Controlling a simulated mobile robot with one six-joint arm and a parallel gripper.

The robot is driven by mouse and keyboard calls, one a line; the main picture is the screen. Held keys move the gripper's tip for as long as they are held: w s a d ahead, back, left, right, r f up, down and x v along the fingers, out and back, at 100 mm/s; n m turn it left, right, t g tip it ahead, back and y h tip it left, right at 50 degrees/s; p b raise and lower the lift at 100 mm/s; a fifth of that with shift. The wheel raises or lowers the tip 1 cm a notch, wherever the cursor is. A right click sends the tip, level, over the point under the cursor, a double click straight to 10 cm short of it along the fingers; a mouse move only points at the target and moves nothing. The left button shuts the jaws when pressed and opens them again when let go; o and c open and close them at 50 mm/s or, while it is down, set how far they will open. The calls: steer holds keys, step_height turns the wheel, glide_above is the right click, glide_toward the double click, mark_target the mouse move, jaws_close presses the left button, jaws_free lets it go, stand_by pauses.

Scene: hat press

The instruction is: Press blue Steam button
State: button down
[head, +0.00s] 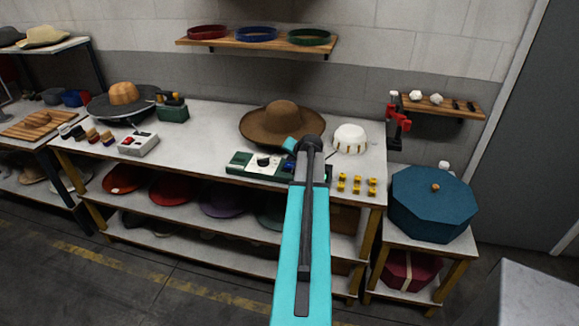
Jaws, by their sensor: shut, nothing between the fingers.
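A green and white control panel (250,163) with a black knob lies at the front of the long workbench. A small blue button (290,167) shows at its right end, close to the left edge of my arm. My gripper (289,157) is small and dark here, partly hidden by my own arm. It appears shut and empty, over the right end of the panel near the blue button. I cannot tell whether it touches the button.
A brown hat (283,124) sits behind the panel. A white round block (349,139) and several yellow pieces (357,184) lie to the right. A white box with a red button (138,144) stands at left. A teal hat box (434,204) is on the side table.

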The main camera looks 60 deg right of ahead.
mark_target(290, 167)
steer(key=shift+f+b, duration=0.9)
steer(key=shift+f, duration=0.05)
stand_by(1.8)
steer(key=shift+r, duration=0.1)
stand_by(0.3)
steer(key=shift+r+p, duration=0.35)
steer(key=shift+r, duration=0.5)
steer(key=shift+r, duration=0.1)
steer(key=shift+r+p, duration=1.1)
steer(key=shift+r, duration=1.3)
steer(key=shift+w, duration=0.1)
